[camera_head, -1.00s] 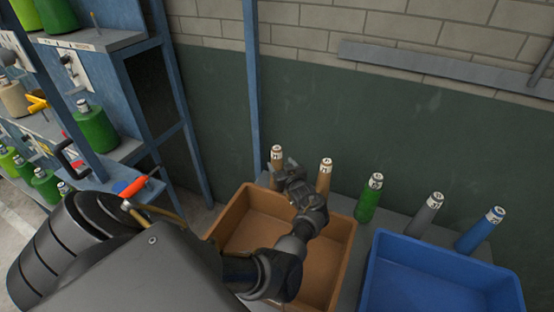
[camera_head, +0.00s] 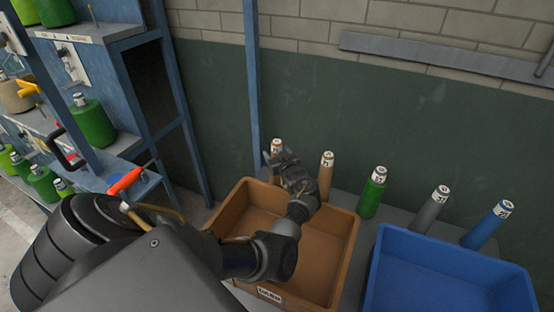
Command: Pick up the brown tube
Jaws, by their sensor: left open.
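Two brownish tubes with white labelled caps stand upright on the grey tabletop. The left one (camera_head: 276,146) is mostly hidden behind my left gripper (camera_head: 279,160), so only its top shows. The second, tan-brown tube (camera_head: 326,174) stands just right of the gripper, partly covered at its lower left. My left gripper is open, with its fingers at the left tube; whether they touch it or straddle it I cannot tell. My right gripper is not in view.
A green tube (camera_head: 372,194), a grey tube (camera_head: 429,211) and a blue tube (camera_head: 487,226) stand farther right. An empty orange-brown bin (camera_head: 343,250) lies under my left forearm, beside a blue bin (camera_head: 392,240). A blue shelf rack (camera_head: 165,85) stands left; a wall is behind.

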